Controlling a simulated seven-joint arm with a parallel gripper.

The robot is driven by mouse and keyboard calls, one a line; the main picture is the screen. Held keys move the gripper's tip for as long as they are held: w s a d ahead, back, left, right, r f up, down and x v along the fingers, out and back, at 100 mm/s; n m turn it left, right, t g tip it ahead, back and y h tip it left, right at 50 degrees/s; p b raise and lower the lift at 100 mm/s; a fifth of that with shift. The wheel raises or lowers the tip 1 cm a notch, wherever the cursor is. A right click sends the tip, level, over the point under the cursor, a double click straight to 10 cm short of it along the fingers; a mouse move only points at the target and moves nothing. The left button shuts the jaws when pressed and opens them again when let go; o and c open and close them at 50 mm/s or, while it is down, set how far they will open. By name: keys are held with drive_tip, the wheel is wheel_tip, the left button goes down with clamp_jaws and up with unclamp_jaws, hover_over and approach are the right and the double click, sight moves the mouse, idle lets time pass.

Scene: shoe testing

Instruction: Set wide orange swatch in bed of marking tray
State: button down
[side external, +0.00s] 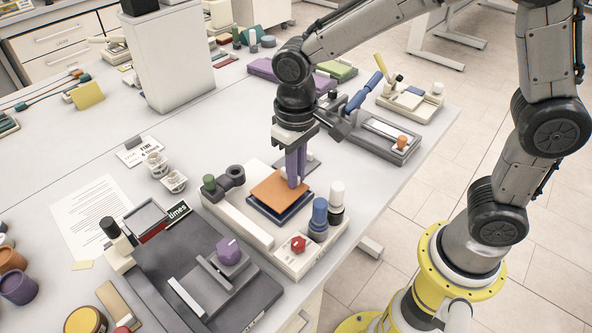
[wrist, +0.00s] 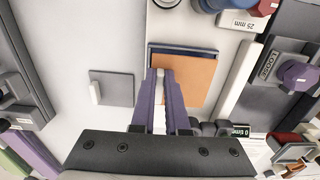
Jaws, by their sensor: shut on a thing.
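The wide orange swatch (side external: 279,189) is a flat square. It lies over the dark blue square bed (side external: 268,213) of the cream marking tray (side external: 236,227), with blue showing along its front edges. My gripper (side external: 293,180) points down with purple fingers at the swatch's back right edge. In the wrist view, the fingers (wrist: 161,78) are close together at the left edge of the orange swatch (wrist: 198,78), and blue shows along its top edge.
Blue and white-capped bottles (side external: 318,218) and a red knob (side external: 298,244) stand on the tray's right side. A grey plate with a pale tab (wrist: 113,89) lies beside the tray. A dark fixture with a purple knob (side external: 228,250) is in front. A grey holder (side external: 375,135) stands behind.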

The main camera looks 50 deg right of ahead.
drive_tip(key=shift+f, duration=0.75)
